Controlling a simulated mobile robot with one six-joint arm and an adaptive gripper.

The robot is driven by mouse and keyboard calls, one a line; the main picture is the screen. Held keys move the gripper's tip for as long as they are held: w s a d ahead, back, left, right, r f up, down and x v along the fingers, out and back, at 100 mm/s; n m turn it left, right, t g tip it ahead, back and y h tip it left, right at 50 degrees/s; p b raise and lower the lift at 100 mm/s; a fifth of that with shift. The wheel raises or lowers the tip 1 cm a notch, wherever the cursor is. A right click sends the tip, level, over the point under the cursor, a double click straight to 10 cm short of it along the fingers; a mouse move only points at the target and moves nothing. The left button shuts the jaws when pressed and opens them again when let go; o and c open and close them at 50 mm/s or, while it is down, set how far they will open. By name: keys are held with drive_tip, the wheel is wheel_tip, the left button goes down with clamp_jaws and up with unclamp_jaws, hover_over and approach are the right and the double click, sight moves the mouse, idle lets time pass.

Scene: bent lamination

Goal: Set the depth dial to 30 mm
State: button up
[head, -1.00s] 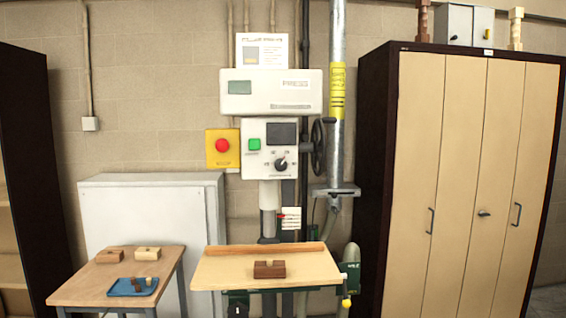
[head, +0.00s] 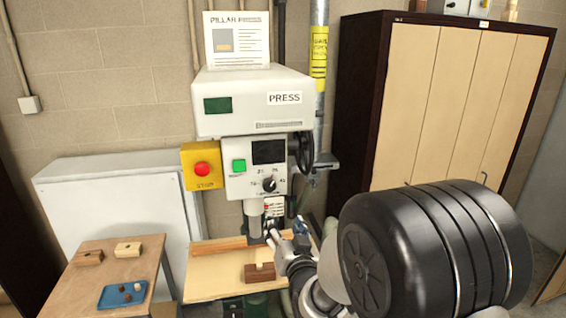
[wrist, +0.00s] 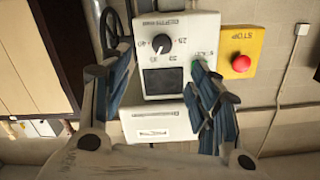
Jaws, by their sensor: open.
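The depth dial (head: 269,185) is a round black knob with a white mark, on the white press head (head: 252,125) below its dark screen. It also shows in the wrist view (wrist: 161,43), where the press appears upside down. Numbers ring the dial; the exact setting is too small to read surely. My gripper (head: 286,232) is below the control panel in the head view. In the wrist view its two blue-grey fingers (wrist: 163,62) are spread wide, empty, with the dial between and beyond them. I see no contact with the dial.
A green button (head: 239,166) sits left of the dial, and a red stop button (head: 202,169) on a yellow box further left. A black handwheel (head: 304,152) is at the right. A wooden block (head: 259,272) lies on the press table (head: 205,285). A tall cabinet (head: 425,95) stands right.

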sight(270, 186)
drive_tip(key=shift+t, duration=0.3)
drive_tip(key=p+x, duration=0.1)
drive_tip(key=x, duration=0.5)
drive_tip(key=p+x, duration=0.2)
drive_tip(key=x, duration=0.4)
drive_tip(key=r+p+x, duration=0.1)
drive_tip(key=x, duration=0.5)
drive_tip(key=shift+a, duration=0.2)
drive_tip(key=shift+c, duration=0.6)
drive_tip(key=c, duration=1)
